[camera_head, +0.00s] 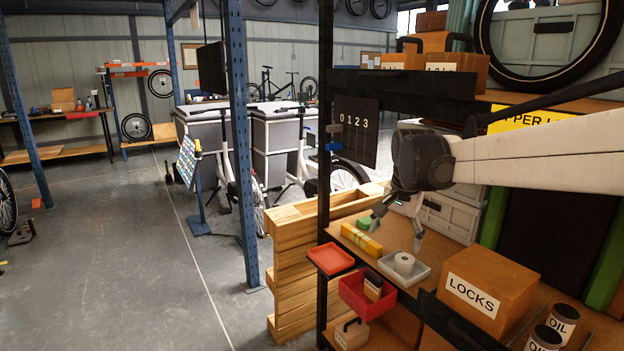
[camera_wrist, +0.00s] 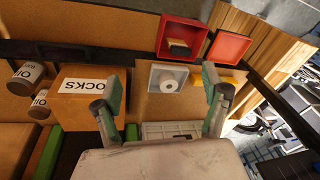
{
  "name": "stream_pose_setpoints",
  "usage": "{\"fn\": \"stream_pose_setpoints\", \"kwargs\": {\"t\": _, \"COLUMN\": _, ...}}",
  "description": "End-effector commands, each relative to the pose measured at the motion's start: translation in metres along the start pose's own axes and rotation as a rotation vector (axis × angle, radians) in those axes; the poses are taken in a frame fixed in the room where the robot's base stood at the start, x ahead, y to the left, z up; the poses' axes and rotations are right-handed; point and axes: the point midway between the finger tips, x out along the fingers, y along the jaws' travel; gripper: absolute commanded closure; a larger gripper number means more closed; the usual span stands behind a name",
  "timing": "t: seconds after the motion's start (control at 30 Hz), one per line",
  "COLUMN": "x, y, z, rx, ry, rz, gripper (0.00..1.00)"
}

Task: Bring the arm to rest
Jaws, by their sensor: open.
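My gripper (camera_head: 397,222) is open and empty, with its two fingers spread and pointing down above the shelf board. It sits above and around the level of a white tray (camera_head: 419,280) that holds a white roll (camera_head: 403,263), but no contact shows. In the wrist view my gripper (camera_wrist: 160,100) has clear space between its fingertips, and the white tray (camera_wrist: 153,86) with the roll (camera_wrist: 168,86) lies below and beyond them. My arm reaches in from the right side of the head view.
A yellow box (camera_head: 362,241), a green item (camera_head: 364,222), a red tray (camera_head: 331,259), a red bin (camera_head: 354,296) and a LOCKS box (camera_head: 487,290) stand nearby. Oil cans (camera_head: 563,320) are at the right. An upper shelf (camera_head: 404,84) lies above. A blue post (camera_head: 241,140) stands left.

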Motion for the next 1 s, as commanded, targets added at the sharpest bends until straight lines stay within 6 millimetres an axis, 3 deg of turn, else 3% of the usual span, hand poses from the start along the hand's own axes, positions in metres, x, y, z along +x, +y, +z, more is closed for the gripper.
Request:
{"fn": "stream_pose_setpoints", "kwargs": {"t": 0.2, "x": -0.035, "y": 0.033, "z": 0.044, "rx": -0.109, "ry": 0.057, "rz": -0.037, "gripper": 0.22}}
{"fn": "stream_pose_setpoints", "kwargs": {"t": 0.5, "x": -0.062, "y": 0.079, "z": 0.107, "rx": -0.262, "ry": 0.142, "rz": -0.079, "gripper": 0.22}}
{"fn": "stream_pose_setpoints", "kwargs": {"t": 0.77, "x": -0.067, "y": 0.121, "z": 0.163, "rx": -0.394, "ry": 0.222, "rz": -0.104, "gripper": 0.22}}
{"fn": "stream_pose_setpoints", "kwargs": {"t": 1.0, "x": -0.058, "y": 0.157, "z": 0.212, "rx": -0.513, "ry": 0.3, "rz": -0.119, "gripper": 0.22}}
